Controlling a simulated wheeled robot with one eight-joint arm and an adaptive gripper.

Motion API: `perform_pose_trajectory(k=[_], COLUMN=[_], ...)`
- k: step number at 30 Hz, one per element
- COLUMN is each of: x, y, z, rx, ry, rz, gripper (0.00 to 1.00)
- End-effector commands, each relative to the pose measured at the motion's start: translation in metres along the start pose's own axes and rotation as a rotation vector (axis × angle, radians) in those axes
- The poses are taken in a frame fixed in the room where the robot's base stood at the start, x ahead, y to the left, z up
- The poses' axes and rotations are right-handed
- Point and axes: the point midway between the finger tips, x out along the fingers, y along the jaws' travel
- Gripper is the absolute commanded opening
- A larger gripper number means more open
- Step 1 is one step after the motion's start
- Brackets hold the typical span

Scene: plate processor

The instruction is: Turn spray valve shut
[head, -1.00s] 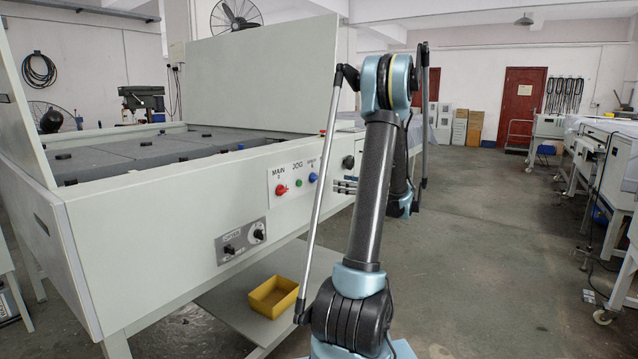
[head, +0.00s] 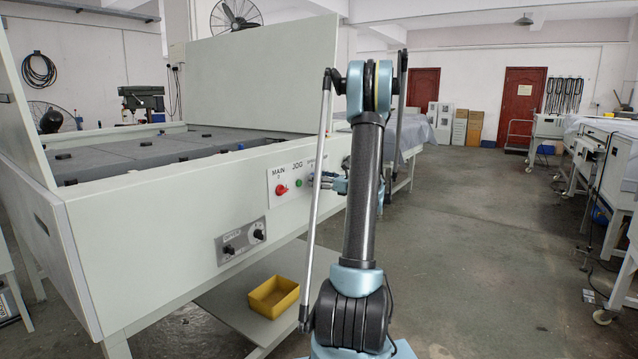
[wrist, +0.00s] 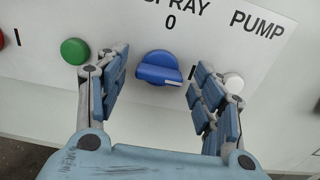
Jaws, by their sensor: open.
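The spray valve is a blue rotary knob (wrist: 160,68) on the white panel under the label "SPRAY" with a "0" above it. A white pointer mark on the knob points right, toward an "I" mark. My gripper (wrist: 160,78) is open in the wrist view, with one finger on each side of the knob and a gap to it on both sides. In the head view my gripper (head: 329,182) is at the machine's front panel, at the right end of the control row, and largely hides the knob.
A green button (wrist: 75,51) lies close to my left finger, and a white button (wrist: 232,83) under "PUMP" is by my right finger. A red main knob (head: 281,190) is further left. A yellow bin (head: 273,297) sits on the shelf below.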

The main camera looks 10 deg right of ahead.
Motion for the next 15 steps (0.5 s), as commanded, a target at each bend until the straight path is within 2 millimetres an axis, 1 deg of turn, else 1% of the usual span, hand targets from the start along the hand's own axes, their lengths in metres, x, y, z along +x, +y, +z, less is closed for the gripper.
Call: perform_pose_trajectory(k=[4, 5, 6, 8, 9, 10, 15], x=[-0.0001, -0.0002, -0.0002, -0.0002, -0.0002, -0.0002, -0.0003], y=[-0.0001, -0.0001, -0.0001, 0.0000, -0.0001, -0.0001, -0.0004], z=[0.0000, 0.0000, 0.0000, 0.0000, 0.0001, 0.0001, 0.0001], rx=[0.000, 0.000, 0.000, 0.000, 0.000, 0.000, -0.001], ry=[0.000, 0.000, 0.000, 0.000, 0.000, 0.000, 0.000], rz=[0.000, 0.000, 0.000, 0.000, 0.000, 0.000, -0.001], gripper=[0.62, 0.57, 0.48, 0.34, 0.25, 0.19, 0.18])
